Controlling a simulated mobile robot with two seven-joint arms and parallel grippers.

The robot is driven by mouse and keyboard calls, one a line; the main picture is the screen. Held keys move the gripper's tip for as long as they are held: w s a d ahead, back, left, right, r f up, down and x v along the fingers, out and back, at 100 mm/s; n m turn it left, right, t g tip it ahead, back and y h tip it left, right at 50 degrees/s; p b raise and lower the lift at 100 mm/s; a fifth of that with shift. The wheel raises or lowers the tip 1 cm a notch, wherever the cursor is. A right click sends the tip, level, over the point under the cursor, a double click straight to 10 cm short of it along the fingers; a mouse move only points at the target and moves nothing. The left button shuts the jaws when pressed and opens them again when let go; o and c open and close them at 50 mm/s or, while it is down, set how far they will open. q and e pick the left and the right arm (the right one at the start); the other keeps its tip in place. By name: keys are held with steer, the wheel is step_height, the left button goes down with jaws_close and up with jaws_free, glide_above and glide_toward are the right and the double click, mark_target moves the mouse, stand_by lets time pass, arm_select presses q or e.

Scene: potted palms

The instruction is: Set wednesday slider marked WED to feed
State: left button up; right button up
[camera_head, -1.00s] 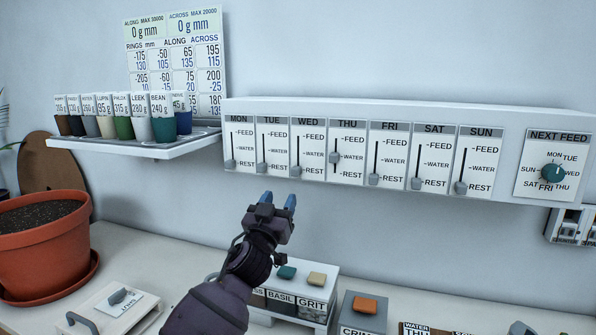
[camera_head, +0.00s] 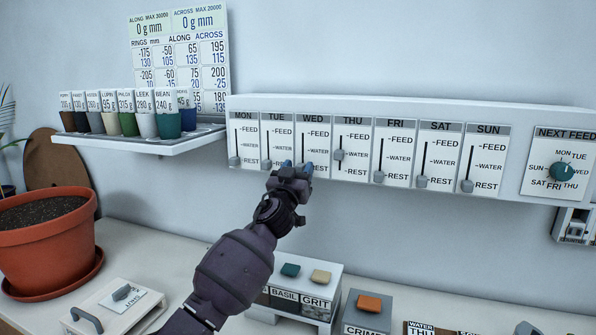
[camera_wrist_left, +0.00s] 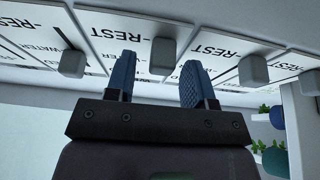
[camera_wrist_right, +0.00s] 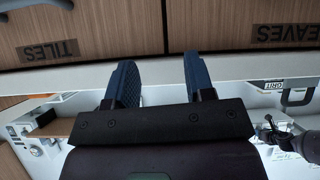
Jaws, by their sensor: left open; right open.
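The WED panel (camera_head: 313,142) hangs on the wall strip between TUE and THU, with FEED at top, WATER in the middle and REST at the bottom. My left gripper (camera_head: 297,168) is open in front of the panel's bottom and hides the slider knob in the head view. In the left wrist view, the grey WED knob (camera_wrist_left: 162,57) shows at the REST label between the two blue fingertips (camera_wrist_left: 158,68). I cannot tell whether they touch it. My right gripper (camera_wrist_right: 156,78) is open and empty, away from the panels.
The TUE knob (camera_head: 266,165) and THU knob (camera_head: 339,155) flank the WED panel closely. A shelf of labelled cups (camera_head: 140,144) is to the left. Boxes (camera_head: 325,285) stand on the table below. Drawers marked TILES (camera_wrist_right: 48,50) and LEAVES show in the right wrist view.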

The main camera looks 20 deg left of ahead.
steer(key=shift+s+d+f, duration=0.1)
arm_select(q)
jaws_close()
step_height(320, 180, up, 8)
steer(key=p, duration=0.5)
steer(key=shift+r+p, duration=0.55)
steer(key=shift+r, duration=0.3)
arm_select(e)
step_height(320, 180, up, 8)
steer(key=w, duration=0.1)
steer(key=shift+w+t, duration=0.3)
arm_select(q)
jaws_free()
arm_select(e)
steer(key=shift+s+f, duration=0.35)
steer(key=shift+s, duration=0.1)
arm_select(q)
steer(key=shift+f, duration=0.1)
arm_select(e)
steer(key=shift+w+r, duration=0.1)
steer(key=shift+w, duration=0.05)
